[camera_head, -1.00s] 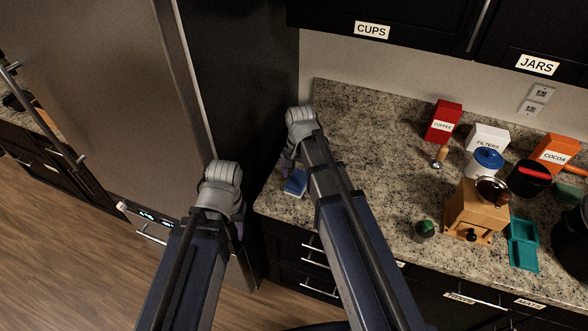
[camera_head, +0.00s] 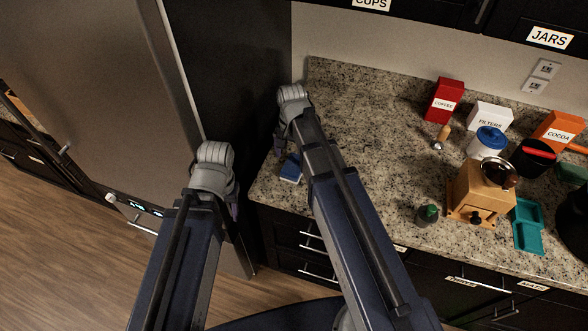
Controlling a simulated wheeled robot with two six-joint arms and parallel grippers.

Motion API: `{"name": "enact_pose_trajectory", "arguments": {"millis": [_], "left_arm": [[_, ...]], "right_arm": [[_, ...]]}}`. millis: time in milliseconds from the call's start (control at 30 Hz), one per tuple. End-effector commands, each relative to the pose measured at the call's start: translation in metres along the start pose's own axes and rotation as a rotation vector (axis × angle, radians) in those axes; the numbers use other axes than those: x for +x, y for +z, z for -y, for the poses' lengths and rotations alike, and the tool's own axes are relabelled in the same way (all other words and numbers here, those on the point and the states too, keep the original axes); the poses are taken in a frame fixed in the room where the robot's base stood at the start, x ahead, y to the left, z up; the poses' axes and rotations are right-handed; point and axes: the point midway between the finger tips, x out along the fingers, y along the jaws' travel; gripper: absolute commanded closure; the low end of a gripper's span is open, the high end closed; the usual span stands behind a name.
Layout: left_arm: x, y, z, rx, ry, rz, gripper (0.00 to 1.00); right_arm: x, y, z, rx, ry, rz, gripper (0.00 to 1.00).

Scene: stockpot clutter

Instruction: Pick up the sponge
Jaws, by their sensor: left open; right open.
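A small blue block with a paler edge, which looks like the sponge (camera_head: 291,169), lies on the granite counter near its left front corner. My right arm passes close beside it on the right. My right gripper (camera_head: 279,142) is open, mostly hidden behind its own wrist, and appears just to the left of and beyond the sponge in the picture; I cannot tell its height above the counter. My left gripper (camera_head: 234,208) is open and largely hidden by its wrist, left of the counter, in front of the fridge side.
The granite counter (camera_head: 360,130) is clear behind my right arm. A green-topped jar (camera_head: 427,215), wooden grinder (camera_head: 481,193), teal tray (camera_head: 527,226), coffee box (camera_head: 444,101) and cocoa box (camera_head: 558,131) stand to the right. The fridge (camera_head: 90,90) stands left.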

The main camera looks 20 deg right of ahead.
Motion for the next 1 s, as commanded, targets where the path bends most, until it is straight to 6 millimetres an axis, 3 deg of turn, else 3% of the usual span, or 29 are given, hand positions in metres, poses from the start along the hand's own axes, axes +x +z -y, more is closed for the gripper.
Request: {"name": "enact_pose_trajectory", "arguments": {"millis": [500,800,1000], "left_arm": [[0.051,-0.003,-0.005,-0.001,0.000,0.000,0.46],[0.051,-0.003,-0.005,-0.001,0.000,0.000,0.46],[0.051,-0.003,-0.005,-0.001,0.000,0.000,0.46]], "right_arm": [[0.051,-0.005,-0.004,0.001,0.000,0.000,0.00],[0.051,-0.005,-0.004,0.000,0.000,0.000,0.00],[0.051,-0.005,-0.004,0.000,0.000,0.000,0.22]]}}
